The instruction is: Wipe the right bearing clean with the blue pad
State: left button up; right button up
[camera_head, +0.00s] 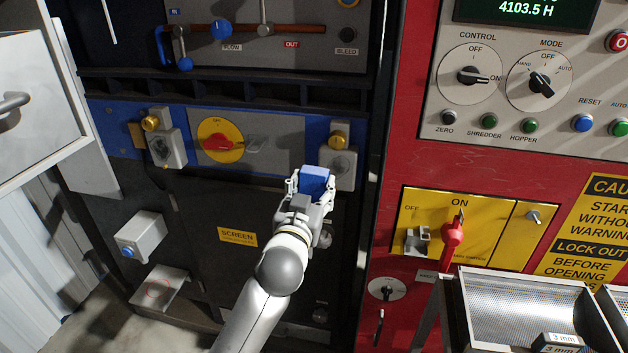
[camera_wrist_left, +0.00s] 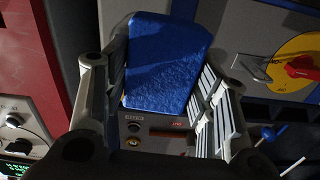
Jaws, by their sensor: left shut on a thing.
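The right bearing (camera_head: 342,163) is a grey block with a brass cap (camera_head: 338,139) on top, mounted on the blue band of the machine. A dark round mark shows on its face. My left gripper (camera_head: 311,190) is just below and left of it in the head view, shut on the blue pad (camera_head: 316,177). The pad covers the lower left of the bearing there; I cannot tell whether they touch. In the left wrist view the blue pad (camera_wrist_left: 165,62) sits between the fingers and hides what is behind it. My right gripper is out of view.
A matching left bearing (camera_head: 166,148) stands across a panel with a red and yellow rotary switch (camera_head: 221,140). A red control cabinet (camera_head: 420,130) rises close on the right. A perforated metal tray (camera_head: 520,300) is at lower right.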

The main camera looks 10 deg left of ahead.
pick_arm(q)
jog(key=shift+s, duration=0.1)
jog(key=shift+s+p, duration=0.4)
jog(key=shift+s, duration=1.05)
jog(key=shift+w, duration=3.55)
jog(key=shift+w, duration=1)
